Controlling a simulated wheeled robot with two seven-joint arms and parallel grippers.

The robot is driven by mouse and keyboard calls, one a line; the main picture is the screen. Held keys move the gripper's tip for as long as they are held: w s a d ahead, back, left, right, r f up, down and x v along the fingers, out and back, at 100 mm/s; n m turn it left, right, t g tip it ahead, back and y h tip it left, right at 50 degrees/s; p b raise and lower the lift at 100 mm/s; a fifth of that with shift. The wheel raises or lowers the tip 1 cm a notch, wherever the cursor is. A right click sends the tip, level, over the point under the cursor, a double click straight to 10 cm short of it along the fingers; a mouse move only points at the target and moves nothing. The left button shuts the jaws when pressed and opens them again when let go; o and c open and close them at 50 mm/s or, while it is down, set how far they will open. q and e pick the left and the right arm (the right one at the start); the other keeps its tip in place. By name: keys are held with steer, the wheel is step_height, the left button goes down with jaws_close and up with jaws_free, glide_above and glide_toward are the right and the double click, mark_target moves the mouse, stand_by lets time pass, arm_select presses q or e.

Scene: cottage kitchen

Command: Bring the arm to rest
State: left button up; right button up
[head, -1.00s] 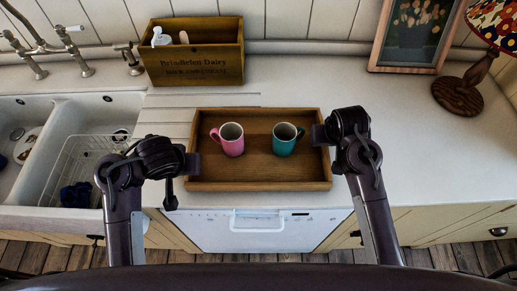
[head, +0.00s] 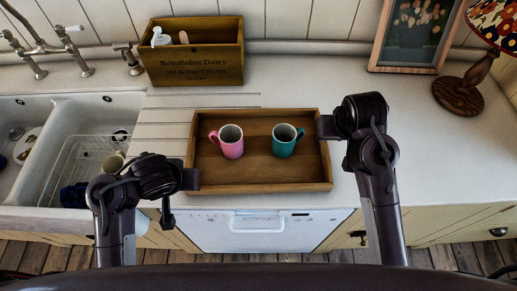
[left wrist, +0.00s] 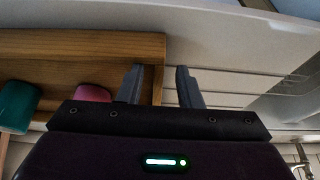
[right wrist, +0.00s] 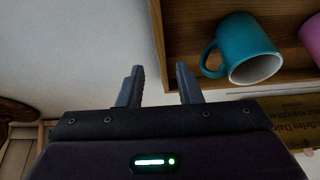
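My left gripper (head: 193,179) is at the left front corner of the wooden tray (head: 257,187). In the left wrist view, its fingers (left wrist: 159,86) are apart with nothing held, and the tray's edge shows behind the gap. My right gripper (head: 324,127) is at the tray's right side. In the right wrist view, its fingers (right wrist: 159,84) are apart and empty, with the tray's wall (right wrist: 158,25) passing behind the gap. I cannot tell how high either gripper is above the tray. A pink mug (head: 231,143) and a teal mug (head: 283,142) stand upright in the tray.
A sink (head: 75,140) with a wire rack and dishes is at left. A wooden dairy crate (head: 195,62) holds a bottle at the back. A framed picture (head: 415,35) and a lamp (head: 460,95) stand back right. The counter right of the tray is clear.

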arm_select(q)
steer(key=shift+s+f, duration=0.1)
arm_select(e)
steer(key=shift+s+r, duration=0.1)
steer(key=shift+r, duration=0.1)
arm_select(q)
steer(key=shift+s+a+p, duration=0.4)
steer(key=shift+s+a, duration=0.15)
steer(key=shift+a, duration=0.25)
arm_select(e)
steer(key=shift+r, duration=0.35)
arm_select(q)
steer(key=shift+s+a+p, duration=0.3)
steer(key=shift+s+a, duration=0.25)
steer(key=shift+a, duration=0.35)
steer(key=shift+s+a+p, duration=0.3)
steer(key=shift+s+a, duration=0.25)
steer(key=shift+a, duration=0.35)
arm_select(e)
steer(key=shift+r, duration=0.65)
